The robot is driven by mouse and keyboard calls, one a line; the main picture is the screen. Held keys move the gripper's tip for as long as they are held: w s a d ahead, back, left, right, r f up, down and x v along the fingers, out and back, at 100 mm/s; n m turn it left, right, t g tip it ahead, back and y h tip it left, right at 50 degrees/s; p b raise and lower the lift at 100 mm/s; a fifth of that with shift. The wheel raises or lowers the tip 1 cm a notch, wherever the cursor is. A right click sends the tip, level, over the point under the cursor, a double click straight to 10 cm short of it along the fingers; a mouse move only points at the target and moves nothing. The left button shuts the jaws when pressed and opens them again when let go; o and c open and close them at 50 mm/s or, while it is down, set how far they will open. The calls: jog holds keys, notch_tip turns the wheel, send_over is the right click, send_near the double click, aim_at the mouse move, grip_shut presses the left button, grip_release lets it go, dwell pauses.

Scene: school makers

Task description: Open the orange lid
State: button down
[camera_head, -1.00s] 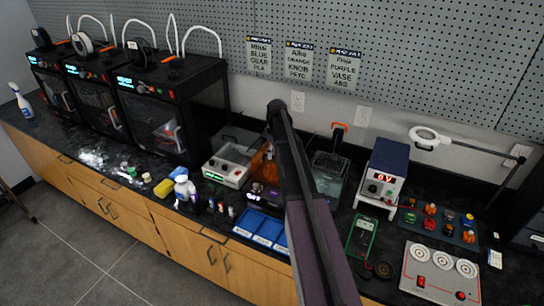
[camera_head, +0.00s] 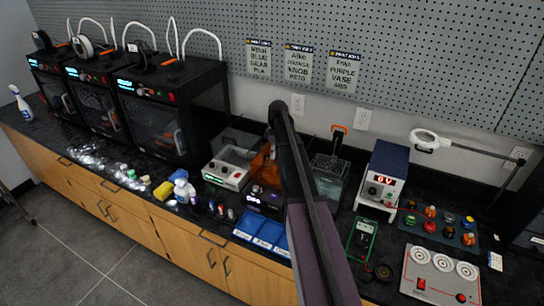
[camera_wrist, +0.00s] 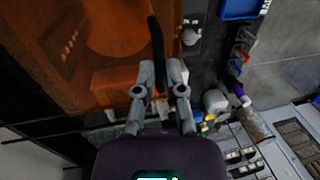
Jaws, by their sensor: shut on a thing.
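The orange lid (camera_head: 263,167) is see-through and shows partly behind my arm in the head view, on a machine at the back of the counter. In the wrist view the orange lid (camera_wrist: 112,75) fills the upper left, close to the camera. A dark bar-like handle (camera_wrist: 155,38) runs at its right side. My gripper (camera_wrist: 160,78) is shut on this handle, one grey finger on each side. In the head view my arm hides the gripper and the handle. The lid looks tilted up, but its exact angle is unclear.
A white control box (camera_head: 226,174) stands left of the lid, and a clear tank (camera_head: 329,178) stands right of it. Blue trays (camera_head: 262,232) lie in front. A power supply (camera_head: 382,187) is farther right. Small bottles (camera_head: 184,192) crowd the counter at front left.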

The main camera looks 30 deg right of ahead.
jog(key=w+d, duration=1)
jog(key=d, duration=0.3)
jog(key=c, duration=0.7)
grip_release()
jog(key=shift+a, duration=0.15)
